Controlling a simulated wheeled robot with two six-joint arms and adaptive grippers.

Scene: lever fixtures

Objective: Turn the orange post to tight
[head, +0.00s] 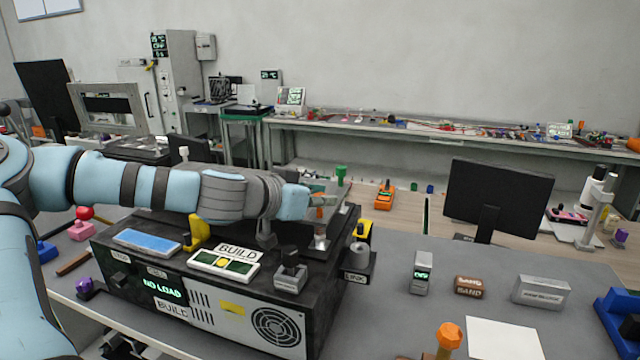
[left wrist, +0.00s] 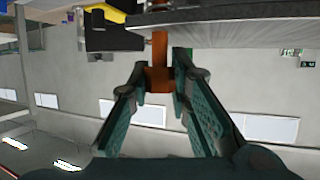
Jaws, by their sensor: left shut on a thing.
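My left arm reaches in from the left across the black machine (head: 322,320). My left gripper (head: 322,199) is at the machine's right end. In the left wrist view the gripper (left wrist: 162,80) has its teal fingers on both sides of the orange post (left wrist: 160,48) and is shut on it. The post meets a grey plate (left wrist: 235,17) at the top of that view. In the head view the post is mostly hidden by the gripper, with a little orange showing. I cannot read a "tight" mark. My right gripper is not in view.
Another orange-topped post (head: 448,338) stands at the front edge. A yellow lever (head: 196,232) and the BUILD panel (head: 225,262) sit on the machine. A monitor (head: 497,203), a brown block (head: 469,287) and a grey block (head: 541,291) stand right. Some table around them is clear.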

